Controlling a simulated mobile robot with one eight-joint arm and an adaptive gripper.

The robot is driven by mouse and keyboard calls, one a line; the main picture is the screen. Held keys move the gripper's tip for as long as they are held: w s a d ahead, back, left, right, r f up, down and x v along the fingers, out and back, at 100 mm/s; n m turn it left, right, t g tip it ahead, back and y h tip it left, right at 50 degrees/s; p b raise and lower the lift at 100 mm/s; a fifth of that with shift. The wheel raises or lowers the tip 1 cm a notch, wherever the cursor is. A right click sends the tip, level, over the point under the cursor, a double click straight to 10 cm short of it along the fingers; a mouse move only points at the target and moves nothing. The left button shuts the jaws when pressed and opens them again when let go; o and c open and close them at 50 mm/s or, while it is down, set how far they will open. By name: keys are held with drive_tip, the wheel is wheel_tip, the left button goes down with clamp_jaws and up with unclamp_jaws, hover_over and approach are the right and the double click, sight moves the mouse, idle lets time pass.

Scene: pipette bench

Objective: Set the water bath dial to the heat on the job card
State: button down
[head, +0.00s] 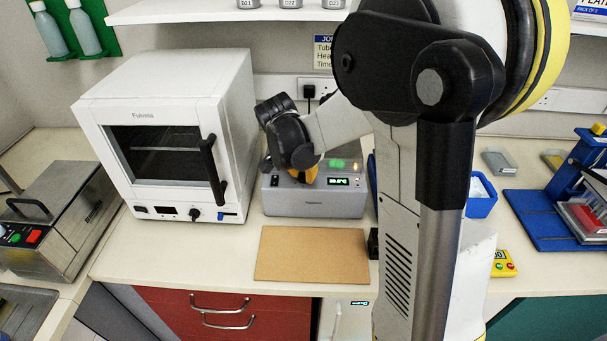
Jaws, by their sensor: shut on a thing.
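A grey bench unit (312,204) with a small lit display (338,182) and a black switch (274,182) stands mid-bench; it looks like the water bath. The display's digits are too small to read surely. My gripper (303,176) reaches down to its front panel, left of the display, with orange showing at the fingertips. It is shut on what seems to be the dial, which the gripper hides. The job card (323,52) is on the wall behind; my arm covers its right part, so its values cannot be read.
A white oven (165,135) stands close on the left, beyond it a steel box (62,215) with a lid handle. A brown board (311,254) lies in front of the grey unit. A blue tray (481,196) and a blue rack (555,215) are at right.

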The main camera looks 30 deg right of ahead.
drive_tip(key=shift+m, duration=0.4)
drive_tip(key=c, duration=1.5)
unclamp_jaws()
